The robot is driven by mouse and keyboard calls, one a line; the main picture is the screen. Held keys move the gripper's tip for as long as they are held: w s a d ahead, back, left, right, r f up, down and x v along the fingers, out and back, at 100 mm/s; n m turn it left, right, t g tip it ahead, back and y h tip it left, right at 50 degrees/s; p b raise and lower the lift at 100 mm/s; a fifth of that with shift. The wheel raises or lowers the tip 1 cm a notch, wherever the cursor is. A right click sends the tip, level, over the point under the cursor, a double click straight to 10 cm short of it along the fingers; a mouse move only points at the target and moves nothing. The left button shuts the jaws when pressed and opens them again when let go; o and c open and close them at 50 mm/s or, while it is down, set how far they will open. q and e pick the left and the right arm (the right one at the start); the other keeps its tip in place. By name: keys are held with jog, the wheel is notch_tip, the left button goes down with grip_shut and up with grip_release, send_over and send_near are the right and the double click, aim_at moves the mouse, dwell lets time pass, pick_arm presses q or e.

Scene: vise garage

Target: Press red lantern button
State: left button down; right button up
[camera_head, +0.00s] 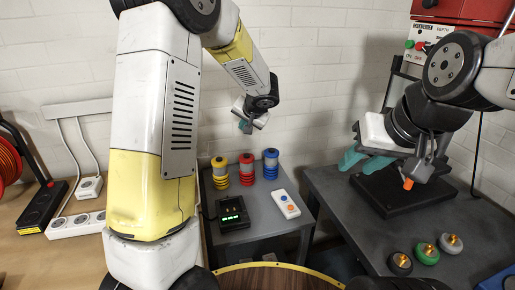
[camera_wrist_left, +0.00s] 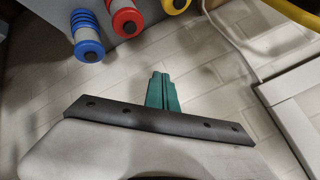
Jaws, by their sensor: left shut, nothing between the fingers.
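The red lantern (camera_head: 247,171) stands upright on the grey table between the yellow lantern (camera_head: 220,175) and the blue lantern (camera_head: 270,165). It also shows in the left wrist view (camera_wrist_left: 126,20), near the top edge.
A black box with green lights (camera_head: 234,214) and a white remote (camera_head: 286,204) lie in front of the lanterns. A black machine base (camera_head: 395,200) and several round knobs (camera_head: 426,253) are on the right bench (camera_head: 335,190). A power strip (camera_head: 75,222) lies at the left.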

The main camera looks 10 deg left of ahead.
aim_at(247, 156)
pick_arm(q)
jog(key=shift+w+d+f, duration=0.35)
jog(key=shift+w+d, duration=0.1)
jog(key=shift+w, duration=0.1)
jog(key=shift+f, duration=4.4)
jog(key=shift+f, duration=0.1)
jog(key=shift+f, duration=0.3)
jog(key=shift+f, duration=0.45)
jog(key=shift+r, duration=0.9)
